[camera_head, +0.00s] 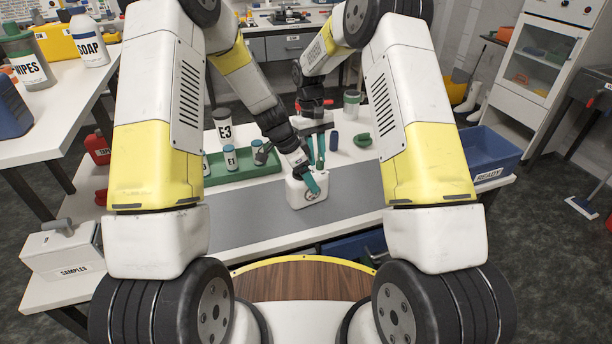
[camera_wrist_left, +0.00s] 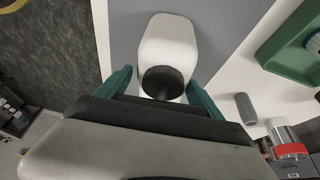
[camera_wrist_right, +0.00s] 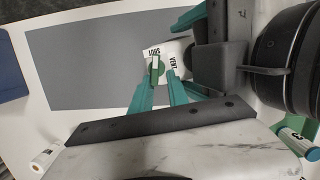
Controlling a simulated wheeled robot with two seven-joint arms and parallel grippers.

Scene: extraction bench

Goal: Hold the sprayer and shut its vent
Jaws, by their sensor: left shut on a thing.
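The sprayer is a white, round-edged container (camera_head: 305,194) on the grey mat (camera_head: 245,225). In the left wrist view its white body (camera_wrist_left: 165,38) and dark round cap (camera_wrist_left: 162,82) lie between the teal fingers of my left gripper (camera_wrist_left: 160,76), which is shut on it. In the right wrist view the sprayer shows a green disc (camera_wrist_right: 160,72) with a pale bar across it, beside printed lettering that seems to include VENT. My right gripper (camera_wrist_right: 160,78) has its fingers apart, over the disc. In the head view the right gripper (camera_head: 316,164) is just behind the sprayer. Contact is unclear.
A dark cylinder (camera_head: 334,141) and a green item (camera_head: 362,140) stand behind right. A blue READY bin (camera_head: 488,150) is at the right end. The mat's left part is clear.

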